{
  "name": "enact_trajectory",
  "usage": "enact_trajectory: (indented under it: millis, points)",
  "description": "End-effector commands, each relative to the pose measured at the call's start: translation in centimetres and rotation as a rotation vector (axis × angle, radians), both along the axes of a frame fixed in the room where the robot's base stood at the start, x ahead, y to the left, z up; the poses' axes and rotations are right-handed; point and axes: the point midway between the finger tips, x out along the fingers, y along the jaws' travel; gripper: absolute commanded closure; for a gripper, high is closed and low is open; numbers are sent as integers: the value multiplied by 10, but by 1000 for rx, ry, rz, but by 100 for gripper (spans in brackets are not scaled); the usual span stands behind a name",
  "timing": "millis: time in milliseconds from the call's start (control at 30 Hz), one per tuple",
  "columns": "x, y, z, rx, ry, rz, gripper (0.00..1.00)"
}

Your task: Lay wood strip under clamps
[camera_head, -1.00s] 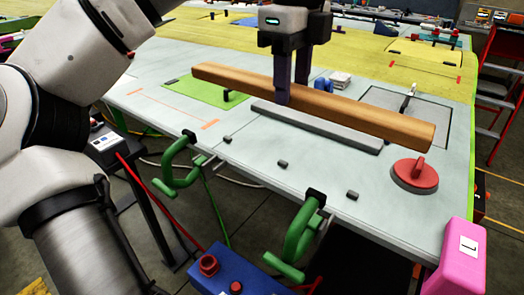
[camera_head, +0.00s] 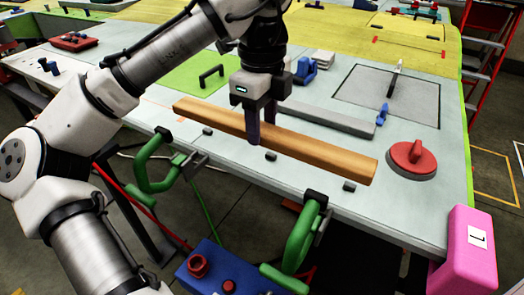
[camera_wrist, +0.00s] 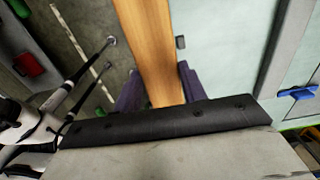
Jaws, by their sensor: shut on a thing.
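The wood strip (camera_head: 318,150) is a long light-brown bar, roughly parallel to the table's front edge. My gripper (camera_head: 260,133) is shut on it near its middle, with one dark finger showing in front. In the wrist view the strip (camera_wrist: 148,45) runs between the two purple fingers (camera_wrist: 158,92). Two green clamps sit on the front edge: a left clamp (camera_head: 148,165) and a right clamp (camera_head: 302,238). The strip is behind both in the head view and apart from their jaws. I cannot tell whether it touches the table.
Small dark blocks, including one (camera_head: 271,156), line the front edge. A grey bar (camera_head: 325,118) lies behind the strip. A red suction-cup-like tool (camera_head: 411,158) stands right of it, and a pink numbered block (camera_head: 467,250) at the corner. A blue box (camera_head: 235,275) is in front.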

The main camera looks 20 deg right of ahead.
Motion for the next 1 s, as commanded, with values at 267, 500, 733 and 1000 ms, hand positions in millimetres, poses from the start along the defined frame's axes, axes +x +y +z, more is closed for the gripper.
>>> enact_trajectory:
  millis: [267,500,733,1000]
  points:
    - [0,0,-32,0,0,0,87]
    - [0,0,-62,0,2,1,87]
    - [0,0,-68,0,-1,1,87]
    - [0,0,-73,0,-1,1,87]
